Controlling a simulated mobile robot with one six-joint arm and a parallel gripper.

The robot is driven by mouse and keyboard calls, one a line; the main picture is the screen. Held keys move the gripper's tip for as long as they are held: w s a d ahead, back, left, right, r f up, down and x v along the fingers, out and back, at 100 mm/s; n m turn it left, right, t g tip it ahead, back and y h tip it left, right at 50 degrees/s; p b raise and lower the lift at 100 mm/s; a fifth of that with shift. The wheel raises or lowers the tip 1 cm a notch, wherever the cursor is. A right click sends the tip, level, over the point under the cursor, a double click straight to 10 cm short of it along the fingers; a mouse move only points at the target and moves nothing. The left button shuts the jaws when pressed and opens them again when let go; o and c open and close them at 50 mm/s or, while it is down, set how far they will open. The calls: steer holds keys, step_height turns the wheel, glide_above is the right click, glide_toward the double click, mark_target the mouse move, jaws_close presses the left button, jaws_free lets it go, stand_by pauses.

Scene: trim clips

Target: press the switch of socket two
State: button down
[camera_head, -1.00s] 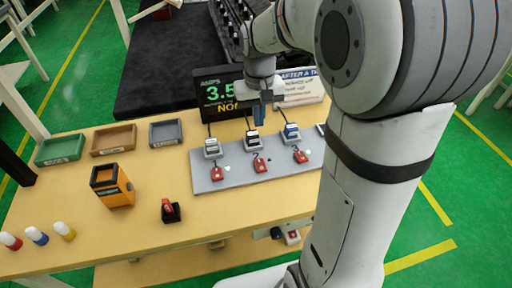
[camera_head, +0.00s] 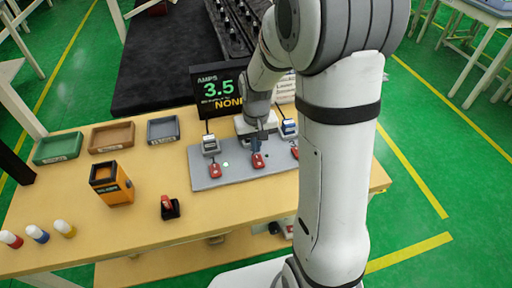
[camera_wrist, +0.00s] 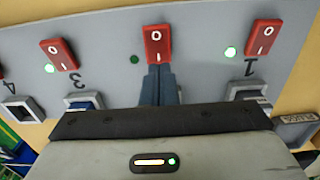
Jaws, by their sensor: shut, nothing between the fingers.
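Socket two's red rocker switch (camera_wrist: 157,44) is the middle one of the row in the wrist view. It also shows in the head view (camera_head: 258,161). A dark, unlit lamp (camera_wrist: 134,59) sits beside it. My gripper (camera_wrist: 158,72) is shut and empty, its blue-grey fingertips at the switch's near end, by the I mark. In the head view my gripper (camera_head: 257,149) points down just behind the switch. I cannot tell whether the tips touch it. The gripper hides socket two's plug and number.
Switch one (camera_wrist: 263,37) and switch three (camera_wrist: 59,54) flank it, with lit green lamps beside them. A display (camera_head: 219,91) reads 3.5 AMPS and NONE. An orange box (camera_head: 112,184), a small red-and-black object (camera_head: 169,207) and trays (camera_head: 112,138) stand left of the grey panel (camera_head: 205,184).

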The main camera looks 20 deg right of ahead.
steer(key=shift+f, duration=1.1)
steer(key=shift+w+f+g, duration=0.1)
steer(key=shift+f+g, duration=0.1)
steer(key=shift+g, duration=0.1)
steer(key=shift+r, duration=0.1)
steer(key=shift+s+r+p, duration=0.3)
steer(key=shift+s+p, duration=0.05)
steer(key=shift+s, duration=0.4)
step_height(320, 180, up, 14)
steer(key=w+p, duration=0.1)
steer(key=w, duration=0.2)
steer(key=shift+f, duration=0.15)
